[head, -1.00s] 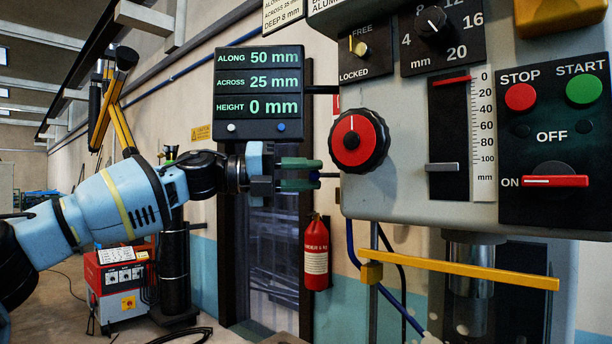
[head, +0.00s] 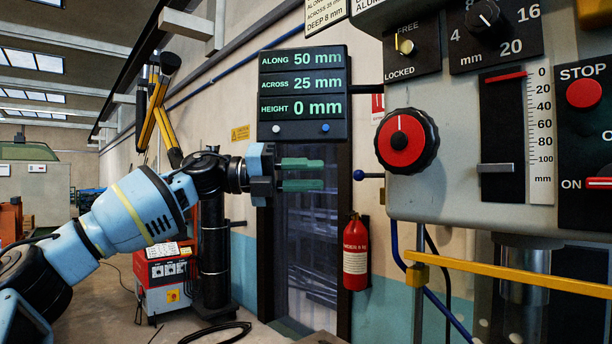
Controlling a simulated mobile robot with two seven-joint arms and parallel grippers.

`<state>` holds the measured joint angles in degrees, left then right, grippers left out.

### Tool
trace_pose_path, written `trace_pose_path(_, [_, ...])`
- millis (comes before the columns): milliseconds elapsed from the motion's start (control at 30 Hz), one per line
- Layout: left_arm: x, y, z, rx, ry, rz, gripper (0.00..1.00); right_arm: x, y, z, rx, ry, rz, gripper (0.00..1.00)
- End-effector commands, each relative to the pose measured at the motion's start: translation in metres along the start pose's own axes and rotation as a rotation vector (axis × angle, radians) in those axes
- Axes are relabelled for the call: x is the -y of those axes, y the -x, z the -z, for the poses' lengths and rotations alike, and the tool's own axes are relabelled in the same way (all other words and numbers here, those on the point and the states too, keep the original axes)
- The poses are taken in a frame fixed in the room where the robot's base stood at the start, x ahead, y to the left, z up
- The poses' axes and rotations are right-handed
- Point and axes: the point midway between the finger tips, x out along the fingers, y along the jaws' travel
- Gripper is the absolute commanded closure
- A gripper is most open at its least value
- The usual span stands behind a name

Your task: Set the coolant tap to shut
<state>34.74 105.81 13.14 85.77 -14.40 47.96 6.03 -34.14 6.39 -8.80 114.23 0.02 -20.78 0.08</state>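A small blue ball on a short dark rod (head: 359,175) sticks out from the left side of the grey machine head. It may be the coolant tap's lever; no label shows beside it. The rod lies about level. My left gripper (head: 322,174) comes in from the left with its two green fingers pointing right. The fingers are apart with nothing between them. In the picture their tips stop a little left of the blue ball, with a gap. My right gripper is not in view.
A readout panel (head: 303,94) hangs just above my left gripper. The machine head (head: 450,200) carries a red dial (head: 406,141) and switches. A yellow bar (head: 520,280) crosses below it. A red extinguisher (head: 356,255) hangs on the wall. A red welder box (head: 166,280) stands lower left.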

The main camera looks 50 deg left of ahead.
Motion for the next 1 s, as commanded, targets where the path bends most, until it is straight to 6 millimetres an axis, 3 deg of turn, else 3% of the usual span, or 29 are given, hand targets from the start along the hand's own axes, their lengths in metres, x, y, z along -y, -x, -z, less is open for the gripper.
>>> trace_pose_path(333, [0.0, 0.002, 0.0, 0.0, 0.0, 0.0, 0.73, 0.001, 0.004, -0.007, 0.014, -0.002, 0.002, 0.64])
trace_pose_path(500, [0.008, -0.001, 0.005, 0.002, 0.006, -0.005, 0.95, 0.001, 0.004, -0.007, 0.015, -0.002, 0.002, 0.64])
trace_pose_path(567, [0.016, -0.003, 0.011, 0.004, 0.018, -0.01, 1.0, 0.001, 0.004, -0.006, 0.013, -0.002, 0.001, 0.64])
trace_pose_path(767, [0.042, -0.004, 0.043, 0.056, 0.118, -0.043, 1.0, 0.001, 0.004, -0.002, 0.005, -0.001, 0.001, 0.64])
trace_pose_path(1000, [0.044, 0.016, 0.076, 0.176, 0.3, -0.059, 1.0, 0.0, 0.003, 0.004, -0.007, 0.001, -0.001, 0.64])
